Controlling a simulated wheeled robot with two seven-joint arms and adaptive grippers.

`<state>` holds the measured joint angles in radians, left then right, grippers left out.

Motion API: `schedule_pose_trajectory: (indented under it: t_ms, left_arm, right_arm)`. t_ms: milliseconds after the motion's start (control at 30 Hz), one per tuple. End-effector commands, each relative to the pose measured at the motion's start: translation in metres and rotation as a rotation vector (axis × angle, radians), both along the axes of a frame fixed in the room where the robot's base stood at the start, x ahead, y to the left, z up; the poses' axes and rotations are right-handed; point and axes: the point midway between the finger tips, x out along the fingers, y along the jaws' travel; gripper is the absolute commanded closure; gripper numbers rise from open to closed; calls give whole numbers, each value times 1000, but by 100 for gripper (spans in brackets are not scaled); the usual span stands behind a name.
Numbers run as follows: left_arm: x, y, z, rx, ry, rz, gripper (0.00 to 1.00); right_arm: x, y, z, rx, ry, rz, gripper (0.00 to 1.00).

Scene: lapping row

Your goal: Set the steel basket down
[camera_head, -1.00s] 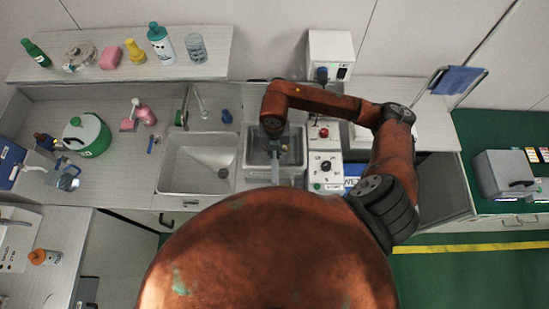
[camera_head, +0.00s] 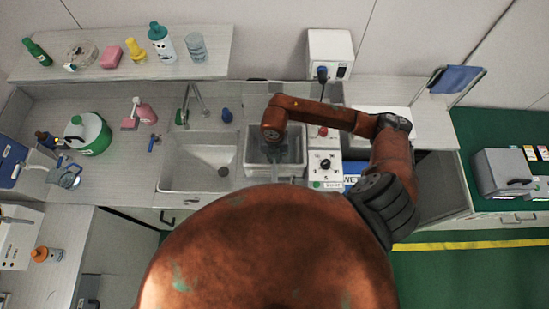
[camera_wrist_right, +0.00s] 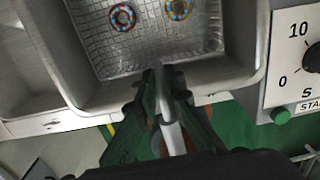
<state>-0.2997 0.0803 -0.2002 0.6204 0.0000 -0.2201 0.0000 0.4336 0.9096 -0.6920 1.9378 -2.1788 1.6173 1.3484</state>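The steel basket (camera_wrist_right: 140,60) is a wire-mesh tray and shows in the right wrist view inside a grey basin. Two ring parts with coloured dots lie in it, one on the left (camera_wrist_right: 122,17) and one on the right (camera_wrist_right: 178,9). My right gripper (camera_wrist_right: 166,98) is shut on the basket's pale bar-like handle (camera_wrist_right: 171,135) at the near side. In the head view the basin (camera_head: 249,158) sits below my right wrist, which hides much of the basket. I cannot tell whether the basket touches the basin floor. My left gripper is not in view.
A sink (camera_head: 190,178) with a tap (camera_head: 184,112) lies left of the basin. A control panel (camera_head: 325,168) with a dial stands close at its right. A white box (camera_head: 330,52) stands behind. Bottles and a green-white canister (camera_head: 90,134) stand at the left.

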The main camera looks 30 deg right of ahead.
Motion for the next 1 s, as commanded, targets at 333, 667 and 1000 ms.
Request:
schedule_pose_trajectory:
  t_ms: [333, 667, 1000]
  left_arm:
    - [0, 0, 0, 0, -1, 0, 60]
    - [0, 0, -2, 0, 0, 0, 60]
    - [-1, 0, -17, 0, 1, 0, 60]
  right_arm:
    - [0, 0, 1, 0, -1, 0, 76]
    - [2, 0, 19, 0, -4, 1, 76]
    - [2, 1, 88, -1, -5, 1, 76]
